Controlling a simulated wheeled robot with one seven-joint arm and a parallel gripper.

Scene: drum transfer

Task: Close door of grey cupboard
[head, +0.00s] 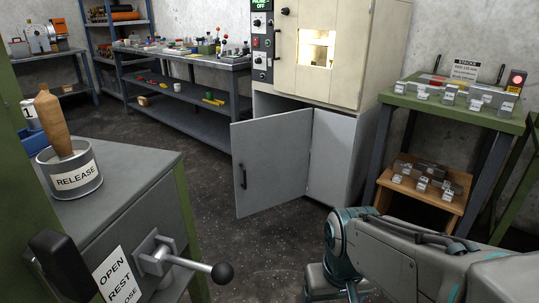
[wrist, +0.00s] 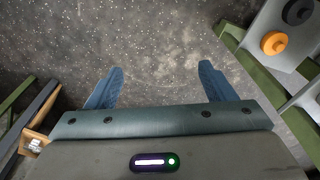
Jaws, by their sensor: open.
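The grey cupboard (head: 335,158) stands below a cream cabinet with a lit window in the head view. Its grey door (head: 272,165) is swung open toward the left and front, with a dark vertical handle (head: 243,176) near its left edge. Part of the cupboard's inside shows dark above the door. My gripper (wrist: 160,85) shows in the wrist view with its two blue fingers spread apart and nothing between them, above the speckled floor. My grey arm is at the lower right of the head view, apart from the door. The gripper itself is not visible there.
A green table (head: 455,104) with metal blocks stands right of the cupboard, a small wooden stand (head: 425,195) under it. A grey bench with a RELEASE pot (head: 70,172) and a ball-ended lever (head: 222,273) is at left. Dark floor (head: 225,235) lies clear before the door.

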